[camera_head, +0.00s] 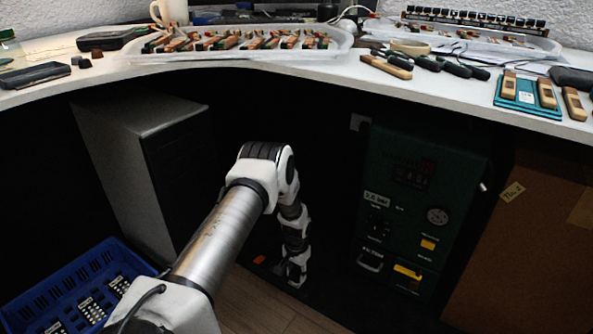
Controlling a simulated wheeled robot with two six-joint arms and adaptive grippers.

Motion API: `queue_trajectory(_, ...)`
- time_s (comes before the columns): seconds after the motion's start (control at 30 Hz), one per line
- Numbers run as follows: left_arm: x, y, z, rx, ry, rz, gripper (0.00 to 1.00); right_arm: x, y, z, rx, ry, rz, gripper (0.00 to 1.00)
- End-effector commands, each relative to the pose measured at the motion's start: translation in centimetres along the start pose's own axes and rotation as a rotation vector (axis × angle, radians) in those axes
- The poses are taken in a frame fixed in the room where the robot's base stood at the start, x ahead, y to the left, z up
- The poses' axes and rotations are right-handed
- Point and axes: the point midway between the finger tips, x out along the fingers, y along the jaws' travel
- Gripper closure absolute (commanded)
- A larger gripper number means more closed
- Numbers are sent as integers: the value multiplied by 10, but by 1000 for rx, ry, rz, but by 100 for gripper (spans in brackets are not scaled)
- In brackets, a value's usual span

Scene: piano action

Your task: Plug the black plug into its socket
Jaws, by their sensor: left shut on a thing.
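My left arm reaches in from the bottom left, under the desk and down to the floor. My left gripper (291,279) is low, near the dark floor, at the far end of the arm. It is shut on the black plug, which is too small and dark to make out against the shadow. A small orange-red piece (260,259) lies on the dark floor left of the gripper; I cannot tell whether it belongs to the socket. I cannot make out the socket clearly. My right gripper is not in view.
A grey cabinet (120,170) stands left, with a blue crate (55,275) before it. A dark green machine (415,210) and a cardboard box (530,245) stand right. The curved white desk (430,92) hangs over the space, covered with parts.

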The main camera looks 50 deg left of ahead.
Motion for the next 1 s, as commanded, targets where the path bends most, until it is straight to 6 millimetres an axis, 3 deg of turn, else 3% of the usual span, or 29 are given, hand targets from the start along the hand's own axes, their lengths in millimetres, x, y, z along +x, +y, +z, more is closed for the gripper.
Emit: queue_trajectory(1.0,6,0,0,-1,0,0,94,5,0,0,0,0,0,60)
